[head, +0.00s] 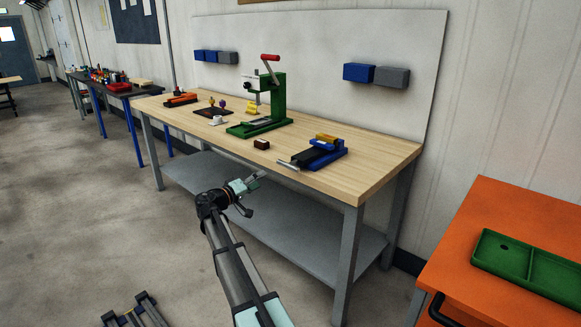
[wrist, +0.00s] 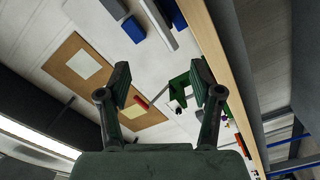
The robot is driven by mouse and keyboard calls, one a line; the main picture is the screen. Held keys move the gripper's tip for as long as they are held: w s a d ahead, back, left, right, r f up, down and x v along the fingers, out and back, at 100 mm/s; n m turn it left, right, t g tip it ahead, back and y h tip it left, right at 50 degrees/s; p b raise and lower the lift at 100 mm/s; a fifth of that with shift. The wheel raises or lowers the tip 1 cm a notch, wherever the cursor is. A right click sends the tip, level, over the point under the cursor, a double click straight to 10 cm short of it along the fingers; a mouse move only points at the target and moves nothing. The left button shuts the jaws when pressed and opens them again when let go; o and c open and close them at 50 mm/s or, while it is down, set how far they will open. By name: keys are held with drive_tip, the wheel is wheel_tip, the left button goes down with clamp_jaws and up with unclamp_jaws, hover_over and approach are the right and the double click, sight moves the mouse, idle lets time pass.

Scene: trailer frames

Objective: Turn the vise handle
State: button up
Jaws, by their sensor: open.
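The vise (head: 320,152) is blue and black with a yellow-orange piece on top. It sits near the front edge of the wooden workbench (head: 375,163), right of its middle. Its silver handle (head: 288,165) points toward the bench's front edge. My gripper (wrist: 161,84) is open, with nothing between its two fingers in the wrist view. In the head view my arm's end is in front of the bench, lower and left of the vise, apart from the handle.
A green press (head: 272,100) with a red lever stands on the bench. A small brown block (head: 261,144) lies left of the vise. Blue and grey bins (head: 358,72) hang on the back panel. An orange table (head: 510,215) with a green tray (head: 497,254) stands at right.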

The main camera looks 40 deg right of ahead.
sight(289, 164)
drive_tip(key=shift+m, duration=0.4)
drive_tip(key=w+d+p, duration=0.1)
drive_tip(key=d, duration=0.4)
drive_tip(key=w+d+p, duration=0.1)
drive_tip(key=d, duration=0.5)
drive_tip(key=w+d, duration=0.1)
drive_tip(key=d, duration=0.5)
drive_tip(key=shift+d+p, duration=0.1)
drive_tip(key=shift+p, duration=0.3)
